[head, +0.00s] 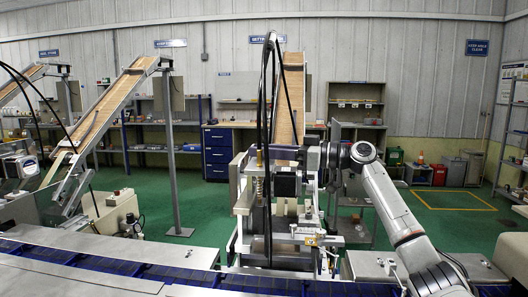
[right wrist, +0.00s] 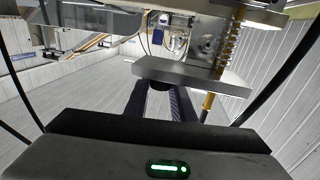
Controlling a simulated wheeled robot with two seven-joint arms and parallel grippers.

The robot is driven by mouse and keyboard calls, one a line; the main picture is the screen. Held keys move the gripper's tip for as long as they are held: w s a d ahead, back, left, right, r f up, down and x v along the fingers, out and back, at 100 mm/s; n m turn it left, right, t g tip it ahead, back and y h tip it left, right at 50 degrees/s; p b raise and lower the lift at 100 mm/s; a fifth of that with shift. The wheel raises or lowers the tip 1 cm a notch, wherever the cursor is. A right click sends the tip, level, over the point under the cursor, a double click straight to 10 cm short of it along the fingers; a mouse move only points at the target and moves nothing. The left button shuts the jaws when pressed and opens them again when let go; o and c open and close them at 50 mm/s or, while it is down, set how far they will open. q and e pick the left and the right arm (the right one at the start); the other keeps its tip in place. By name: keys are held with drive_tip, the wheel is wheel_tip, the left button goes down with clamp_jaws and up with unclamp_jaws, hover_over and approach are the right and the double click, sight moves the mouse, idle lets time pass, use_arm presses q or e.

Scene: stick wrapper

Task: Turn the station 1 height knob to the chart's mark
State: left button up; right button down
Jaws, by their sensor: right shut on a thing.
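The station (head: 243,205) stands at the middle of the head view, a metal frame with a black block (head: 286,186) and a brass spring. My right arm reaches in from the right, and its gripper (head: 322,156) is at the upper right side of the station. In the right wrist view my right gripper (right wrist: 158,100) is shut on a dark round knob (right wrist: 158,85), just under a grey plate (right wrist: 195,76). The knob is mostly hidden by the fingers, and its marking cannot be read. No readable chart shows. My left gripper is not in view.
A blue conveyor belt (head: 190,276) runs along the front. A sloped feed chute (head: 291,95) rises behind the station, and another (head: 105,110) stands to the left. Black cables (head: 268,90) loop above the station.

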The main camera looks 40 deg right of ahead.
drive_tip(key=shift+n+g+y+p, duration=0.5)
drive_tip(key=shift+n+g+y, duration=0.25)
drive_tip(key=shift+y, duration=0.25)
drive_tip(key=shift+f+n+y, duration=0.1)
drive_tip(key=shift+n+y, duration=0.15)
drive_tip(key=shift+y, duration=0.05)
drive_tip(key=c, duration=1.5)
unclamp_jaws()
drive_tip(key=b+v, duration=0.3)
drive_tip(key=v, duration=0.7)
